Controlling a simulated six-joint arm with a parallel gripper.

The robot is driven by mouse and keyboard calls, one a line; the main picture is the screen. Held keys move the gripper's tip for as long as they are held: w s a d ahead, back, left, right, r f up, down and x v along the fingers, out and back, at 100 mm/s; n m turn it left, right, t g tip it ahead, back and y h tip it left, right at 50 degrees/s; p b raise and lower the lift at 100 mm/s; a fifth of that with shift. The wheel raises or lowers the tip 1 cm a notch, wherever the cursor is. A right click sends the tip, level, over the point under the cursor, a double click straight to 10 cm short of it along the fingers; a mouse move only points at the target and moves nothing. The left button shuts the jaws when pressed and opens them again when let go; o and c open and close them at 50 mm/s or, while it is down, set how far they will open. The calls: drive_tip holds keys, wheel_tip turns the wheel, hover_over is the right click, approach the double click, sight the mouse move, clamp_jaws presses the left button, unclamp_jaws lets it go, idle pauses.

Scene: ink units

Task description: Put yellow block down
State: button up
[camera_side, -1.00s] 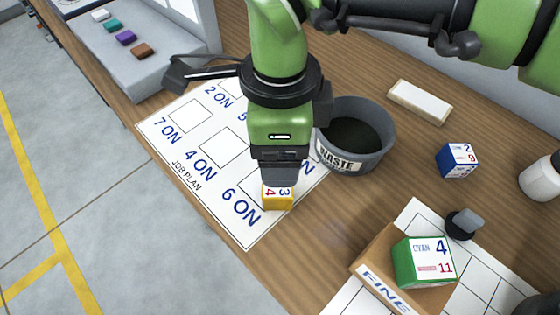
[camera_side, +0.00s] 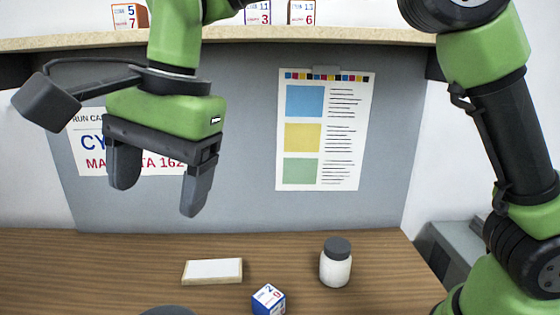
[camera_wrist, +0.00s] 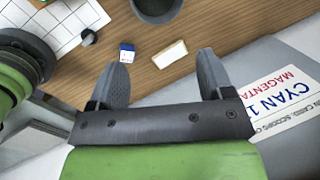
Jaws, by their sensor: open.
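My gripper (camera_side: 156,200) is raised in front of the grey back panel, well above the bench, with its two fingers spread and nothing between them. In the wrist view the gripper (camera_wrist: 163,60) also shows parted, empty fingers. The yellow block is in neither current view. The job plan sheet is out of view too, so I cannot tell how the block stands now.
A blue-white block (camera_side: 268,299), a pale flat pad (camera_side: 212,271) and a grey-lidded white jar (camera_side: 336,264) stand on the wooden bench (camera_side: 80,275). A shelf (camera_side: 330,34) with several blocks runs above. The dark bin (camera_wrist: 157,10) shows in the wrist view.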

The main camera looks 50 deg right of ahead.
drive_tip(key=s+d+r+n+t, duration=0.1)
drive_tip(key=s+d+r+n, duration=0.15)
drive_tip(key=d, duration=0.35)
drive_tip(key=s+d+r+n+t, duration=0.1)
drive_tip(key=s+d+r, duration=0.15)
drive_tip(key=d, duration=0.35)
drive_tip(key=s+d+f+n+t, duration=0.3)
drive_tip(key=s+d, duration=0.4)
drive_tip(key=s, duration=0.4)
drive_tip(key=shift+s+d+f+n, duration=0.2)
drive_tip(key=shift+f+n, duration=0.45)
drive_tip(key=shift+n, duration=0.1)
